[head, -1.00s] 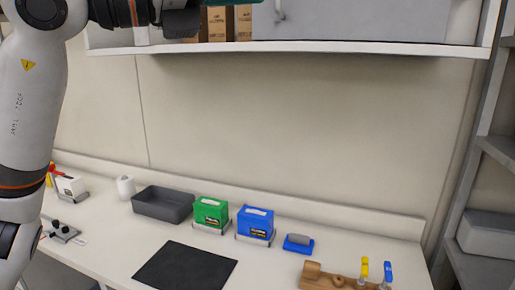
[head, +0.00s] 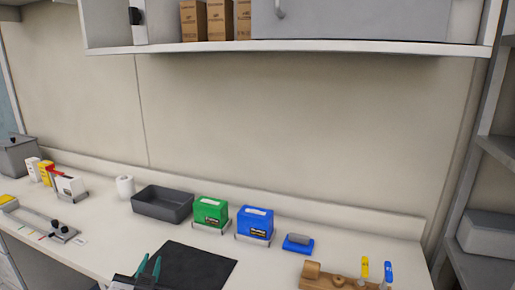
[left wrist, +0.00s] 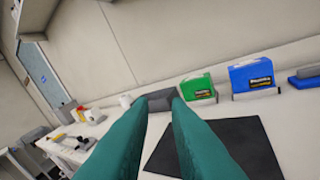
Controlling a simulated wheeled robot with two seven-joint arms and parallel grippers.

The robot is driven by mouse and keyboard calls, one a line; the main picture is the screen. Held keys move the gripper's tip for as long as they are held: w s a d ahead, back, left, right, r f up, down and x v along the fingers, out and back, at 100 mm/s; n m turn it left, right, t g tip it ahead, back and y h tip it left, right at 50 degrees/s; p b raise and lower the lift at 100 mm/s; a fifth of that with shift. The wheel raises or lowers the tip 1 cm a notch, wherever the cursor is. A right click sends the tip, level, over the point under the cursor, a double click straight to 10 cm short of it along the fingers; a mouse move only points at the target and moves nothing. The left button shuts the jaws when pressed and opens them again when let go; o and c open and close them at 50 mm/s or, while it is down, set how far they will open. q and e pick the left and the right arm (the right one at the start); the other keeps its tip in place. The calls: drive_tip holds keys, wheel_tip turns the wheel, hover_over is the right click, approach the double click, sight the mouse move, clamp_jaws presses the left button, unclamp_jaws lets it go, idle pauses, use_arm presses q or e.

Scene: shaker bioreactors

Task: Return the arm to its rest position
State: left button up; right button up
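My left gripper (head: 149,267) shows at the bottom edge of the head view, in front of the bench and by the near left corner of the black mat (head: 190,268). Its two teal fingers stand apart with nothing between them. In the left wrist view the same fingers (left wrist: 159,100) are apart and empty, with the bench and wall beyond. Most of my left arm is out of the head view. My right gripper is in neither view.
On the bench are a grey tray (head: 163,204), a green box (head: 211,212), a blue box (head: 255,223), a blue block (head: 298,243) and a wooden holder (head: 334,280). A wall shelf (head: 300,47) with brown boxes (head: 219,22) hangs above. Open air lies between.

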use_arm(q)
drive_tip(key=s+d+f+n+g+h, duration=0.1)
drive_tip(key=s+d+f+g+h, duration=0.15)
drive_tip(key=s+f+g, duration=1.75)
drive_tip(key=s+a+f+t, duration=0.15)
drive_tip(key=s+f, duration=0.25)
drive_tip(key=f, duration=1.2)
drive_tip(key=s+f+t, duration=0.3)
drive_tip(key=s+f, duration=0.1)
drive_tip(key=f, duration=1.1)
drive_tip(key=s+a+f, duration=0.2)
drive_tip(key=s+f, duration=1.3)
drive_tip(key=shift+s+a+g, duration=0.25)
drive_tip(key=shift+s+g, duration=0.15)
drive_tip(key=shift+g, duration=0.05)
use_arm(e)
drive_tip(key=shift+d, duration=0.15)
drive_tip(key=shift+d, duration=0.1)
